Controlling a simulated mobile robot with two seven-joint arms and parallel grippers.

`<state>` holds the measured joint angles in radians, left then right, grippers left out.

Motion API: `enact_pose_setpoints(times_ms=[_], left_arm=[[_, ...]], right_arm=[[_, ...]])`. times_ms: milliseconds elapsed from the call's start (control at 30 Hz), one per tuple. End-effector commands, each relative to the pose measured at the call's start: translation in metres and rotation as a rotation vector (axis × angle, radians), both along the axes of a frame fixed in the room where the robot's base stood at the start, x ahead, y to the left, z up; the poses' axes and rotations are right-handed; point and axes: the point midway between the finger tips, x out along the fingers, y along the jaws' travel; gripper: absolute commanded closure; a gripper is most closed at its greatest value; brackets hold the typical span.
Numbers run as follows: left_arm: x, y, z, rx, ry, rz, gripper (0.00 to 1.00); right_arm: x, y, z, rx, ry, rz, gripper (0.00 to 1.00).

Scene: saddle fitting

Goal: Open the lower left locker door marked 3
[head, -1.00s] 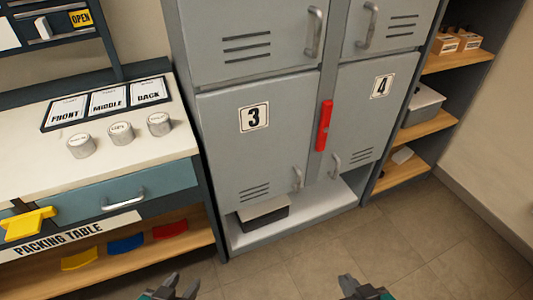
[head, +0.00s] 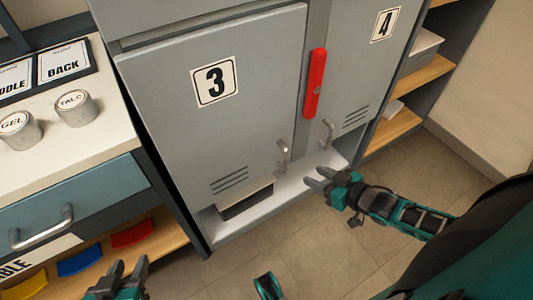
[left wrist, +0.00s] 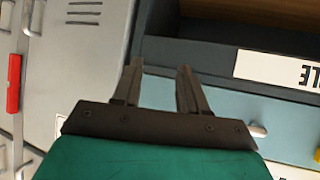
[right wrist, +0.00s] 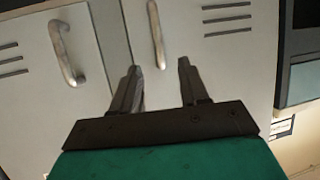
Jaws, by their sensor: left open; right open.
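The grey locker door marked 3 (head: 185,125) is shut in the head view, with its number plate at upper middle and vent slots at lower left. Its upright metal handle (head: 283,155) is near its lower right edge; in the right wrist view this handle (right wrist: 156,35) is just beyond the fingertips. My right gripper (head: 318,180) is open and empty, below and right of the handle, not touching it. My left gripper (head: 122,275) is open and empty, low in front of the packing table. Door 3's vents (left wrist: 85,12) also show in the left wrist view.
Door 4 (head: 365,75) is shut, with its handle (head: 327,133) close to door 3's. A red bar (head: 315,85) stands on the divider between them. The packing table (head: 110,155) is at left. A dark box (head: 245,203) sits under door 3. Open floor lies in front.

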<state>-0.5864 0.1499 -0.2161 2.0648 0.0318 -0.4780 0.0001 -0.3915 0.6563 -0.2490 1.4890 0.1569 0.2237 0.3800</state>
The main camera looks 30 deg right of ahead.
Motion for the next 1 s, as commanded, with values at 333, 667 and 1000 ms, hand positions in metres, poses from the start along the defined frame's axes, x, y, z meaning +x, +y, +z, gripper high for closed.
enact_pose_setpoints(times_ms=[333, 667, 1000], left_arm=[[0.000, 0.000, -0.014, 0.001, -0.005, -0.004, 0.57], [-0.004, 0.000, -0.043, 0.002, 0.013, -0.006, 0.57], [0.001, -0.007, -0.040, -0.019, 0.006, -0.007, 0.57]], right_arm=[[0.030, 0.003, -0.015, 0.001, -0.008, 0.000, 0.56], [0.085, 0.019, -0.040, 0.002, -0.007, 0.000, 0.56], [0.114, 0.027, -0.051, 0.001, -0.004, -0.001, 0.56]])
